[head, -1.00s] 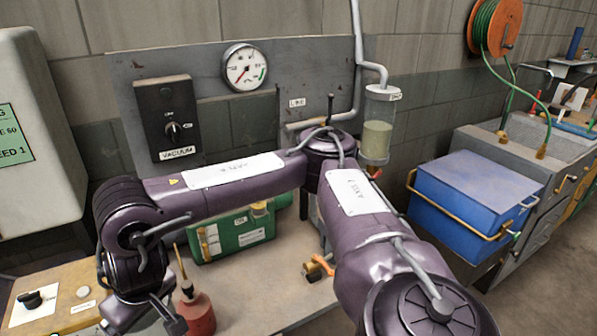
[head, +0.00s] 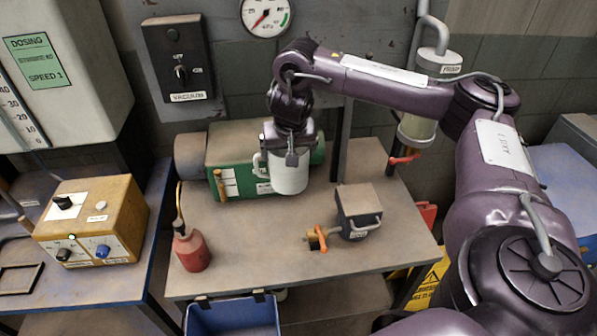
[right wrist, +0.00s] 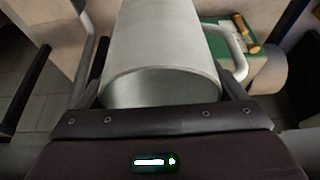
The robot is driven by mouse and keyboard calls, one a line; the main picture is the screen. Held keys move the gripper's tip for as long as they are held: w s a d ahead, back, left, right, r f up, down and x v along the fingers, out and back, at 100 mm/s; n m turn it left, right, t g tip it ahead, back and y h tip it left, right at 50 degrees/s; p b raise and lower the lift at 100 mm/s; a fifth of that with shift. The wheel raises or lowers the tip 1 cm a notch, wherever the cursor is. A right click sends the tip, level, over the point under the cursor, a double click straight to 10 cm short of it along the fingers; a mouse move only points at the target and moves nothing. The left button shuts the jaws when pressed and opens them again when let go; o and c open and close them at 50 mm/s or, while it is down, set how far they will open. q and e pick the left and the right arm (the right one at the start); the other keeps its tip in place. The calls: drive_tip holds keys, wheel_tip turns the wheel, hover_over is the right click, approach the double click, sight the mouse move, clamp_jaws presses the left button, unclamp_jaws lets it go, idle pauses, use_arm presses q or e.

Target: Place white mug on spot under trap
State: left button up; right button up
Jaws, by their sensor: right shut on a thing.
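The white mug (head: 289,177) hangs from my right gripper (head: 290,152) above the bench, in front of the green pump. In the right wrist view the mug (right wrist: 160,50) sits between the two fingers of my right gripper (right wrist: 162,95), with its handle to the right. My right gripper is shut on it. The trap (head: 418,128), a clear vessel with a pale filling, hangs on the pipe at the back right, to the right of the mug. No marked spot is clear on the bench beneath it. My left gripper is not in view.
The bench (head: 255,240) carries a red oil bottle (head: 192,250), the green pump (head: 235,150) and a grey block (head: 358,210) with a brass fitting and orange lever (head: 321,238). A yellow control box (head: 95,220) stands left. A blue bin (head: 232,315) is below the front edge.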

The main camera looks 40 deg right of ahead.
wheel_tip(320, 180, down, 19)
drive_tip(key=b, duration=0.9)
drive_tip(key=shift+d, duration=0.15)
drive_tip(key=shift+s+f, duration=0.1)
drive_tip(key=shift+f, duration=0.05)
drive_tip(key=o, duration=1.1)
drive_tip(key=shift+c, duration=0.2)
